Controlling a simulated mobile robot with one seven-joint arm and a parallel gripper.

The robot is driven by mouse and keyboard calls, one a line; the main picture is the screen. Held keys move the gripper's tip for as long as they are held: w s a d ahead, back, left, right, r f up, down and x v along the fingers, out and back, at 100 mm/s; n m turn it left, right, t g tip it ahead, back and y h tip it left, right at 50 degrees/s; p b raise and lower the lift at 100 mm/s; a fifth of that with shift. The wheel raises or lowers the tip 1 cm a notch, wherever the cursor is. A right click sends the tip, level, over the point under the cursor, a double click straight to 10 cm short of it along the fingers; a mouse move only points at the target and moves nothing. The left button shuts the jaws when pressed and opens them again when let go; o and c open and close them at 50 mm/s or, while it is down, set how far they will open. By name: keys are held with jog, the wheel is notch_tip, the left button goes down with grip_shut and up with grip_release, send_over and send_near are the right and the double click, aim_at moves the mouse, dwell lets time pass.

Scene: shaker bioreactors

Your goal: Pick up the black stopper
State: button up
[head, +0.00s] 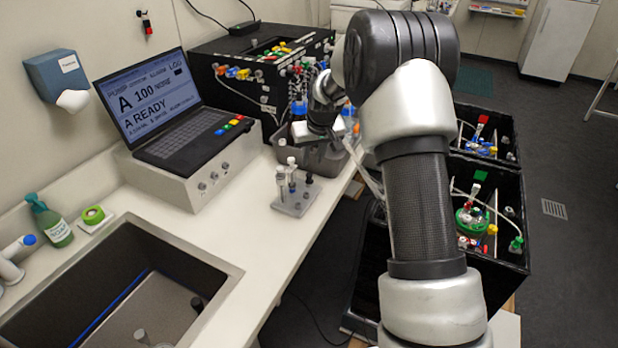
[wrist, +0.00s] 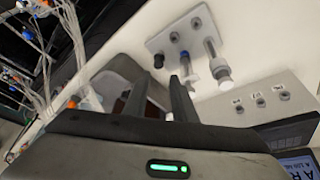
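A small black stopper (wrist: 158,61) stands at the edge of a light grey rack (wrist: 166,38) in the wrist view. In the head view it appears as a dark piece (head: 308,178) on the rack (head: 295,208), on the white counter. Two clear, light-capped tubes (wrist: 215,64) stand in the same rack. My gripper (wrist: 160,84) is open, with two dark fingers apart and nothing visible between them. The stopper lies beyond the fingertips, apart from them. In the head view, my arm hides most of the gripper, over the grey bin.
A grey bin (head: 283,153) holding bottles sits behind the rack. A laptop (head: 150,100) on a white console stands to the left. The sink (head: 60,318) is at the front left. Black boxes with tubing (head: 515,225) stand at the right. Counter around the rack's front is clear.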

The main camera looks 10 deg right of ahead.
aim_at(309, 175)
jog(key=x, duration=0.4)
jog(key=p+x, duration=0.1)
jog(key=x, duration=0.4)
jog(key=shift+d, duration=0.2)
jog(key=shift+c, duration=0.2)
grip_shut()
